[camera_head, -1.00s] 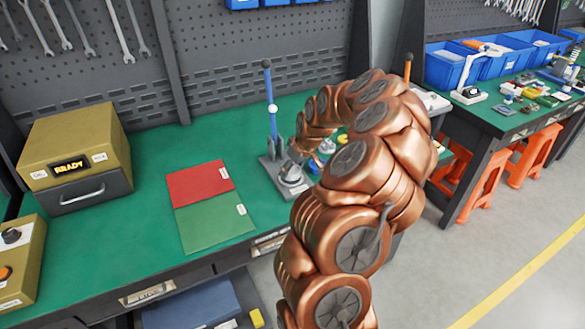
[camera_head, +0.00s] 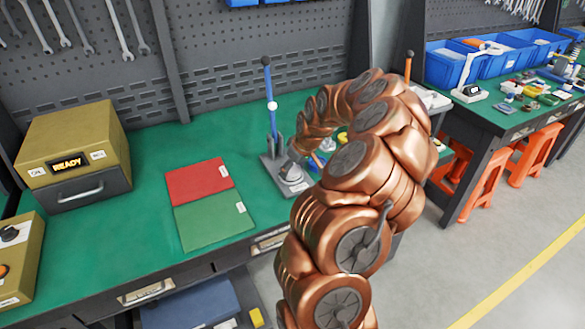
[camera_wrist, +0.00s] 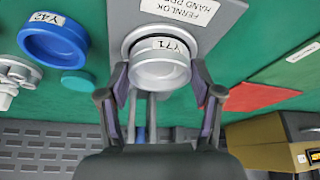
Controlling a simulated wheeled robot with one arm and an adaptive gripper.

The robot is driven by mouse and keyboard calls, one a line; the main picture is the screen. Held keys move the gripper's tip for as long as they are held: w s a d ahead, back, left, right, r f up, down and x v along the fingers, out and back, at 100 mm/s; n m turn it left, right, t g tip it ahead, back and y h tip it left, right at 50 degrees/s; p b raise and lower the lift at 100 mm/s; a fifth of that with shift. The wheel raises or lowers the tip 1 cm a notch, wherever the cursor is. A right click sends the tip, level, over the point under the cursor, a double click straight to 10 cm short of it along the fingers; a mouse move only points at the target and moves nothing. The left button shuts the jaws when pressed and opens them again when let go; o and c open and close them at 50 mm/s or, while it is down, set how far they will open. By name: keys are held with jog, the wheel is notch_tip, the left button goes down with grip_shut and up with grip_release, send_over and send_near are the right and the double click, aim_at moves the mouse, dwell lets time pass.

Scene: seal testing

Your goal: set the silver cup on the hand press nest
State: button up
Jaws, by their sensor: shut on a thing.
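The silver cup (camera_wrist: 161,72), labelled Y71, is between the fingers of my gripper (camera_wrist: 160,82) in the wrist view. My gripper is shut on it. The cup is over the round nest (camera_wrist: 132,38) on the grey base of the hand press (camera_wrist: 213,32) and hides most of the nest. I cannot tell whether the cup rests on it or is just above. In the head view the hand press (camera_head: 272,168) stands on the green bench with its blue lever upright, and my arm's end is at its base. The cup is not clear there.
A blue ring-shaped cup (camera_wrist: 52,40) labelled Y42 and a teal disc (camera_wrist: 77,83) lie beside the press. A red and green mat (camera_head: 212,200) lies left of the press, with a yellow READY box (camera_head: 75,150) beyond. A pegboard (camera_head: 230,60) stands behind.

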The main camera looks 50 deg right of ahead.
jog(key=shift+f+b, duration=0.4)
jog(key=shift+b, duration=0.35)
dwell(1.2)
jog(key=o, duration=1.3)
notch_tip(320, 180, up, 9)
jog(key=p, duration=0.1)
dwell(0.3)
